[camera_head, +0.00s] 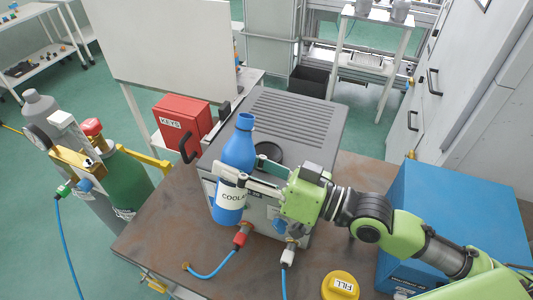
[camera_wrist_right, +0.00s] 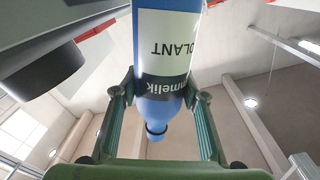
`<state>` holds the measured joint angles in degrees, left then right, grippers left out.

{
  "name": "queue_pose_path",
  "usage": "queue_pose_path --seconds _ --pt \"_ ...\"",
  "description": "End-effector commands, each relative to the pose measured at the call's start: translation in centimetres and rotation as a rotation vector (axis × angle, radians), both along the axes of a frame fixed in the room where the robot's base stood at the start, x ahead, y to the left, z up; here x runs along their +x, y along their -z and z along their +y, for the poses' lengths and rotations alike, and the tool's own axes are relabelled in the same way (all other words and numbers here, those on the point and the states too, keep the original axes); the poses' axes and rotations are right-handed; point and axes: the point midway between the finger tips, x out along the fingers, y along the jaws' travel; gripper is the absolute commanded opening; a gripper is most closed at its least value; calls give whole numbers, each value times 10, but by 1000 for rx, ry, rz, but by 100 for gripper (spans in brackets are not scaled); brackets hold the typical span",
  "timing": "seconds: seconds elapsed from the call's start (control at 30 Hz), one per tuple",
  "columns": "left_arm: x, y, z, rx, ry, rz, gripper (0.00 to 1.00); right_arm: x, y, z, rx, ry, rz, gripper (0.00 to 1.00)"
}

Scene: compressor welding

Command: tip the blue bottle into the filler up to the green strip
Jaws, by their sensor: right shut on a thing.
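The blue bottle (camera_head: 238,153), with a white label reading COOLA, is held nearly upright in front of the grey machine (camera_head: 300,113). Its open neck is up and leans slightly right. My right gripper (camera_head: 240,176) is shut around its middle. In the right wrist view the bottle (camera_wrist_right: 165,25) stands between the two fingers (camera_wrist_right: 163,92), its neck toward the picture bottom. A dark round opening, which looks like the filler (camera_head: 268,153), is on the machine's top, just right of the bottle and partly hidden. I cannot make out a green strip. My left gripper is not in view.
A yellow FILL cap (camera_head: 341,286) lies on the brown table (camera_head: 165,235). A blue box (camera_head: 440,215) stands at the right, close to my right arm. A red KEYS box (camera_head: 182,120) is behind left, and gas cylinders (camera_head: 128,178) stand left. Blue hoses (camera_head: 213,274) run in front of the machine.

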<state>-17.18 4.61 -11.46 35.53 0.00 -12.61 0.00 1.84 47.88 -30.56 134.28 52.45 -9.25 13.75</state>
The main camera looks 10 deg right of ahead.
Motion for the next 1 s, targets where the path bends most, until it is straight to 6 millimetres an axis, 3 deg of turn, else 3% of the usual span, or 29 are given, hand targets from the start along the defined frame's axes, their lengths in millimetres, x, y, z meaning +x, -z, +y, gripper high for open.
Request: queue_pose_path --seconds 0.13,0.43,1.0 --pt "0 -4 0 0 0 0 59 1 -6 -1 57 0 54 4" --pt "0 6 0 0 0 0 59 4 2 -4 163 -1 160 4" --pt "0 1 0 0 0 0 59 0 5 0 288 -1 286 4"
